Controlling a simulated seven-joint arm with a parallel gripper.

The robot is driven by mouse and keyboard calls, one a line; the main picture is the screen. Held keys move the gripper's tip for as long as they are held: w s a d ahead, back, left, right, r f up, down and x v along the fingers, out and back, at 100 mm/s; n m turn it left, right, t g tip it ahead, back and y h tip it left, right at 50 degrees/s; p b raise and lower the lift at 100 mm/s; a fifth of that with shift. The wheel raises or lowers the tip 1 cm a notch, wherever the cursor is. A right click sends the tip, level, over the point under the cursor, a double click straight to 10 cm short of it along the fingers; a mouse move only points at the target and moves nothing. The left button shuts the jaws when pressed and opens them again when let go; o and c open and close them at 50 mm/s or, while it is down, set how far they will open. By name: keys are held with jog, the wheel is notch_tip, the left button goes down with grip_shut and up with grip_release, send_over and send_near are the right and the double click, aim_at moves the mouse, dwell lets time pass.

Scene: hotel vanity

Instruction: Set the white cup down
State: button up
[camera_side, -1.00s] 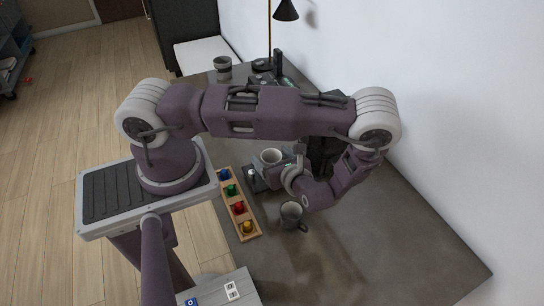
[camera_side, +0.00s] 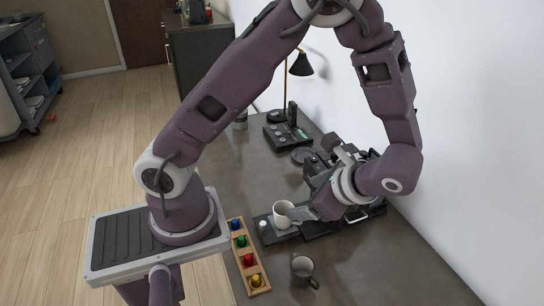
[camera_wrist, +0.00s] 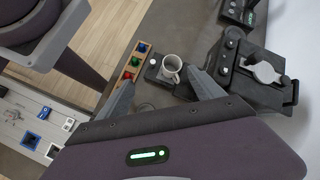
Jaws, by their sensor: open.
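The white cup (camera_side: 283,215) stands upright on a small dark platform (camera_side: 268,232) beside the wooden rack. It also shows in the wrist view (camera_wrist: 171,69), with its handle toward the lower right. My gripper (camera_side: 299,213) is at the cup's right side in the side view. In the wrist view its two fingers (camera_wrist: 160,77) are spread wide, with the cup lying between and just beyond the tips. Whether a finger touches the cup I cannot tell. The gripper's far finger is partly hidden in the side view.
A wooden rack (camera_side: 238,252) with coloured pieces stands left of the cup. A grey mug (camera_side: 302,267) stands in front. A dark machine (camera_wrist: 250,72) is close on the right. A black device (camera_side: 286,136) and a lamp (camera_side: 300,65) are farther back. The front right counter is clear.

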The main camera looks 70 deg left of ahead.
jog(key=s+r+n+t+h, duration=0.4)
jog(key=s+r+n, duration=0.1)
jog(key=r, duration=0.3)
jog(key=s+d+r+n+t+h, duration=0.1)
jog(key=s+r+n+t+h, duration=0.3)
jog(key=r, duration=0.5)
jog(key=shift+s+d+r+n, duration=0.3)
jog(key=shift+s+n, duration=0.3)
jog(key=shift+n, duration=0.3)
